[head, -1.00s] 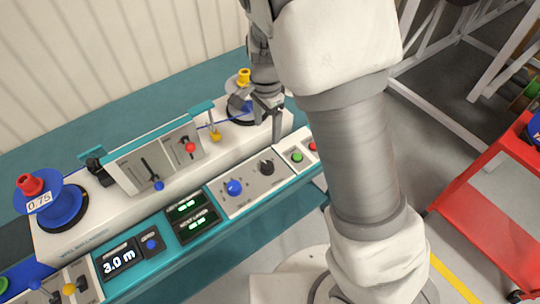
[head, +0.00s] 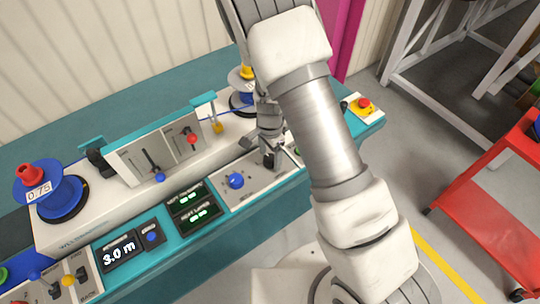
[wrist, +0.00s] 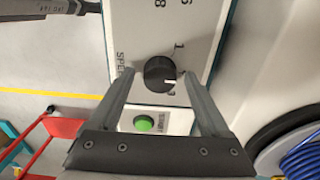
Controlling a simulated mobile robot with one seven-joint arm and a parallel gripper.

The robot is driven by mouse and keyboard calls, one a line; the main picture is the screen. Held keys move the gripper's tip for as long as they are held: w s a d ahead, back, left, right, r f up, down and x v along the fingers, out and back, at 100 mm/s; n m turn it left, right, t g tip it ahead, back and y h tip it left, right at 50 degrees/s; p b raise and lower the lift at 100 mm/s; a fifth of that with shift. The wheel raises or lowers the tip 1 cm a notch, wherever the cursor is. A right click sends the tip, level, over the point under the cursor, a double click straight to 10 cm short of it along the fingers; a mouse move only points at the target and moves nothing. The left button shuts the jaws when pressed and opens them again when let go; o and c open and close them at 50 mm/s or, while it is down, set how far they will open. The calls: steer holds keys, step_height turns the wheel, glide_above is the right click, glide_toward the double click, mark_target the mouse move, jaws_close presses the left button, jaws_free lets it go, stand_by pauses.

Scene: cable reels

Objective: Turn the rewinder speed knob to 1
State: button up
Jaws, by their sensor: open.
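The black round speed knob (wrist: 160,75) sits on a white panel in the wrist view, beside lettering that reads in part "SPEE". Its white pointer line points to the right in the picture, and a printed "1" stands up and to the right of it. My gripper (wrist: 157,80) is open, with one finger on each side of the knob; I cannot tell whether either touches it. In the head view my gripper (head: 274,150) is down at the console panel and hides much of the knob.
A blue knob (head: 236,181) is left of my gripper on the same panel. A green button (wrist: 143,124) lies close by, between my fingers' bases. A red emergency stop (head: 363,104) is at the console's right end. A red cart (head: 478,190) stands at right.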

jaws_close()
stand_by(0.5)
steer(key=shift+f+n, duration=0.1)
steer(key=shift+n, duration=0.2)
steer(key=n+b, duration=0.1)
steer(key=n, duration=0.1)
steer(key=shift+n+b, duration=0.3)
steer(key=shift+b, duration=0.05)
steer(key=n+b, duration=0.1)
steer(key=n, duration=0.2)
steer(key=shift+n+b, duration=0.3)
steer(key=n+b, duration=0.2)
steer(key=n, duration=0.3)
